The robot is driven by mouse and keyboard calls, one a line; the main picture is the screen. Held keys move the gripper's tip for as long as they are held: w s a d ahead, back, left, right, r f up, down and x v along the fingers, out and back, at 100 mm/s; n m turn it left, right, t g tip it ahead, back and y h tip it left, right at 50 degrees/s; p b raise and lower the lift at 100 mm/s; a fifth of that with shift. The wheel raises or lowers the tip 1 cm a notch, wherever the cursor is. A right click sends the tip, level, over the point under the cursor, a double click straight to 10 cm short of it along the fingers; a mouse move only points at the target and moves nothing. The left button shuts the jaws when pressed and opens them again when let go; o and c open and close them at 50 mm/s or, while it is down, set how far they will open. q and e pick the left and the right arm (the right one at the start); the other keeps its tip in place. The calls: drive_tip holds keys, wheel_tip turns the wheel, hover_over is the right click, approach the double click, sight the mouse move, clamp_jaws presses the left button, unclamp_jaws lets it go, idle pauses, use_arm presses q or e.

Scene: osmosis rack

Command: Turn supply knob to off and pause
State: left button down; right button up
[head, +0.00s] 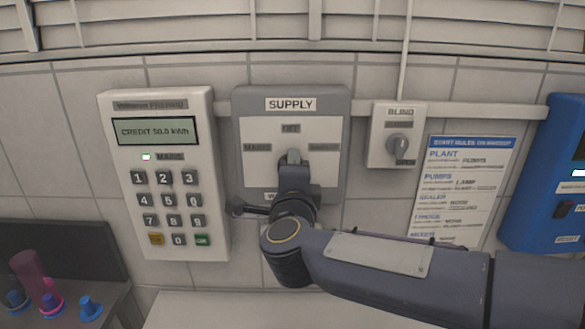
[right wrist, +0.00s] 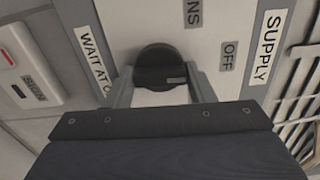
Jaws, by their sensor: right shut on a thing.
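The supply panel (head: 240,130) is a grey-framed plate on the wall with a SUPPLY label on top and OFF, MAINS and a third, unreadable label around its knob. My right gripper (head: 292,160) is at the panel's middle and hides most of the knob in the head view. In the right wrist view the dark round knob (right wrist: 157,60) sits between the two fingers of my right gripper (right wrist: 158,88), which is shut on it. A light mark on the knob's bar lies on the side of the OFF label (right wrist: 229,55). My left gripper is not in view.
A keypad meter (head: 155,180) with a lit credit display is left of the panel. A blind switch (head: 398,135) and a paper sign (head: 460,185) are on the right, then a blue unit (head: 548,170). Small coloured items stand on a dark shelf (head: 85,260) at lower left.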

drive_tip(key=shift+n, duration=0.3)
idle(0.4)
drive_tip(key=o, duration=1)
drive_tip(key=s+b, duration=0.1)
drive_tip(key=s, duration=0.6)
drive_tip(key=shift+s+b, duration=0.3)
drive_tip(key=shift+s, duration=0.1)
